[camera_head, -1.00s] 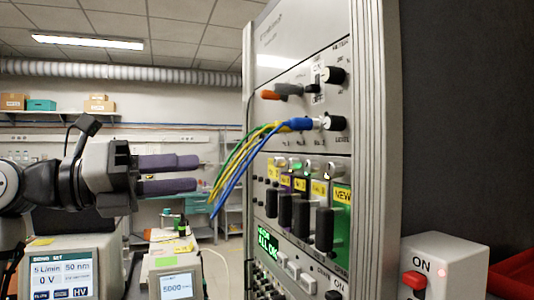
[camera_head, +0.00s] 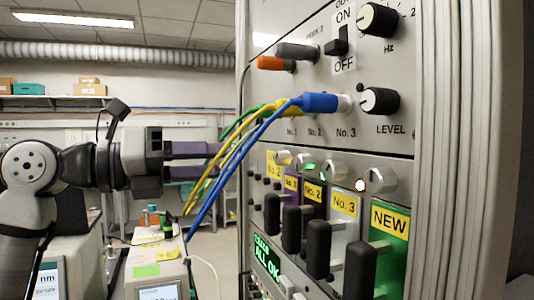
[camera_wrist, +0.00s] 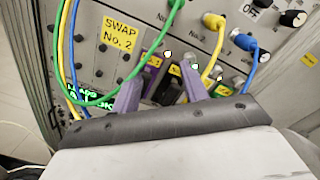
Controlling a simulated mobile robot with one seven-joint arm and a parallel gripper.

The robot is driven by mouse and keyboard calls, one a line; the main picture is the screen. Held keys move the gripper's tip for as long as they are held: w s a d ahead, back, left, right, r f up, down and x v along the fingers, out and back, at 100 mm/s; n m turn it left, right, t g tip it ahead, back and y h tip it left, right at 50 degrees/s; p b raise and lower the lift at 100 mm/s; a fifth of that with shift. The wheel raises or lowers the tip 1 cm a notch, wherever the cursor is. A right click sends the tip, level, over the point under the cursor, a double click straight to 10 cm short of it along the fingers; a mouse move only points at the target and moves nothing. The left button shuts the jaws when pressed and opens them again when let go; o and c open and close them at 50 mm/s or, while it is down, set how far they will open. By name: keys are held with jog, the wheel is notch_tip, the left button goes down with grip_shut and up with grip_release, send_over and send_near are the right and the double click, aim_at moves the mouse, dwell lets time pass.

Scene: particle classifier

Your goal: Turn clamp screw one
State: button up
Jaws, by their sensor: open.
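The instrument rack (camera_head: 430,150) carries a row of modules labelled No. 1 (camera_head: 291,183), No. 2 (camera_head: 313,192), No. 3 (camera_head: 345,204) and NEW (camera_head: 390,220). Silver round screws, such as one (camera_head: 335,169), sit above these labels. I cannot tell clearly which is clamp screw one. Black handles (camera_head: 317,248) stick out below. My gripper (camera_head: 214,162) is open and empty, left of the panel, its purple-grey fingers level with the screw row. In the wrist view my fingers (camera_wrist: 160,58) point at the panel near the No. 1 label (camera_wrist: 153,61), which shows between them.
Green, yellow and blue cables (camera_head: 216,200) hang from the upper panel, in front of my fingertips in the head view. A yellow SWAP No. 2 label (camera_wrist: 118,34) is on the panel. A bench instrument (camera_head: 155,280) stands at lower left.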

aim_at(277, 159)
jog(key=p+x, duration=0.3)
jog(key=x, duration=0.7)
jog(key=shift+w, duration=0.15)
grip_shut()
